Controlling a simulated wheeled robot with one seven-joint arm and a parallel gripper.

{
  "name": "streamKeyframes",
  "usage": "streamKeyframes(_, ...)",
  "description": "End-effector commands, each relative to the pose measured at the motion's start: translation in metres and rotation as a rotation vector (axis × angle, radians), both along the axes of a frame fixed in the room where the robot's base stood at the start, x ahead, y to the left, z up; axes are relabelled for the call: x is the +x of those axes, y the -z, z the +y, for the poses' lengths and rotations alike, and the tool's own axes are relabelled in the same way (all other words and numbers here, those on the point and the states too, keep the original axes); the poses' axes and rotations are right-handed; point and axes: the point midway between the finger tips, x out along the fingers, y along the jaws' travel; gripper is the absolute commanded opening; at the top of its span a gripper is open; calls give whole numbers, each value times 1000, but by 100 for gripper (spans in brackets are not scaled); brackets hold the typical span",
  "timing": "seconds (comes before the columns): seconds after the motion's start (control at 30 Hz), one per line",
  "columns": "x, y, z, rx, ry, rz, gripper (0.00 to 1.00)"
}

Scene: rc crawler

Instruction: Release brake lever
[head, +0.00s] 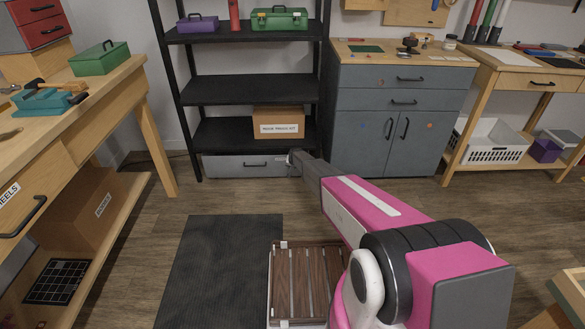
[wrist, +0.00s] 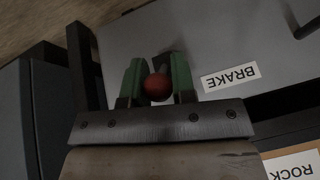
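The brake lever shows as a round red knob (wrist: 157,87) in the wrist view. It sits between the green-padded fingers of my gripper (wrist: 157,76), which look closed against both its sides with no clear gap. The lever's stem and base are mostly hidden behind the knob and fingers. A white BRAKE label (wrist: 231,78) is on the grey surface to the right of the knob. In the head view, my arm reaches forward to the long grey box (head: 245,166) below the bottom shelf. The gripper is small and dark there, and the knob is not seen.
A black shelf unit (head: 250,90) stands over the grey box and holds a cardboard box (head: 279,122). A grey cabinet (head: 402,110) is at right and a wooden workbench (head: 100,85) at left. A dark mat (head: 220,265) and a slatted wooden box (head: 306,272) are in front.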

Motion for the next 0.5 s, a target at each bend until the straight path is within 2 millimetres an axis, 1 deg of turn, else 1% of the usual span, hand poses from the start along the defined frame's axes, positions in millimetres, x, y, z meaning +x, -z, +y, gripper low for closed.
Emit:
streamKeyframes(0.03,2,-1,0,1,0,-3,38)
streamKeyframes(0.07,2,-1,0,1,0,-3,44)
streamKeyframes(0.37,0,-1,0,0,0,-2,44)
streamKeyframes(0.5,-4,-7,-1,0,0,-2,44)
